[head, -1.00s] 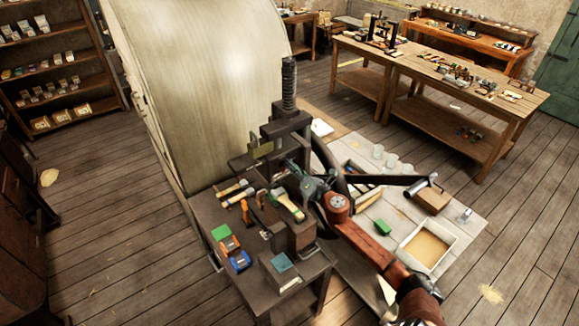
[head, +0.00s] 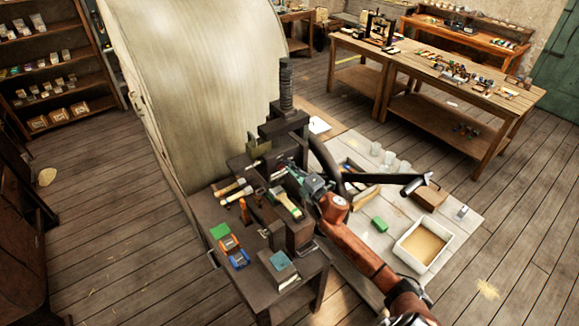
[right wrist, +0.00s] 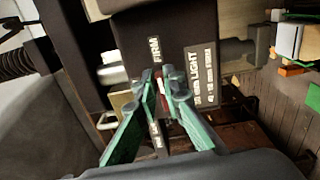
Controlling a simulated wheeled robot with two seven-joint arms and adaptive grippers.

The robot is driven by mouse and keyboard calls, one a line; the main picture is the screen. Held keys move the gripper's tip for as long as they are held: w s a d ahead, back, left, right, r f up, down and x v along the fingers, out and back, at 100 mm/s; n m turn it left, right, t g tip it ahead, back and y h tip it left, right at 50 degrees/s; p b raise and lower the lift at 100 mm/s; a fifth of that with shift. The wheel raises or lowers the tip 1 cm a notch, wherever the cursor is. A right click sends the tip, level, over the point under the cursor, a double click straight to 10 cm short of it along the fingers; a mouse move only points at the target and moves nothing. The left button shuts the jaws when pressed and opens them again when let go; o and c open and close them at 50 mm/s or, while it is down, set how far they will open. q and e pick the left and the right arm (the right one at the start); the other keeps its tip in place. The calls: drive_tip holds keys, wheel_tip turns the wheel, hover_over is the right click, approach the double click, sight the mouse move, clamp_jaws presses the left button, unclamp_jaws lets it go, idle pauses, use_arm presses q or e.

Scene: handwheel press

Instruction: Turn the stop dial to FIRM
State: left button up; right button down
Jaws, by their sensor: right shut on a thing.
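The press (head: 285,130) is a dark metal block with a tall threaded screw, standing on the dark bench. My right gripper (head: 301,178) reaches its side from the right. In the right wrist view its green-backed fingers (right wrist: 165,88) are closed together at a dark face marked FIRM (right wrist: 153,50) and LIGHT (right wrist: 193,70). A small red part of the stop dial (right wrist: 162,86) shows between the fingertips; they are shut on it. The fingers hide most of the dial, so its setting cannot be read. FIRM lies just above the fingertips in that view. My left gripper is out of view.
A dark handwheel (head: 322,165) with a long crank arm stands close beside my right gripper. Brushes (head: 288,204), hammers and coloured blocks crowd the bench. A pale table with a white tray (head: 424,246) and a green block (head: 379,224) lies to the right.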

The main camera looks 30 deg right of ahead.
drive_tip(key=shift+f+m, duration=0.15)
drive_tip(key=shift+m, duration=0.35)
drive_tip(key=c, duration=2)
unclamp_jaws()
drive_tip(key=shift+c, duration=0.2)
drive_tip(key=s+d, duration=0.1)
drive_tip(key=s, duration=1.1)
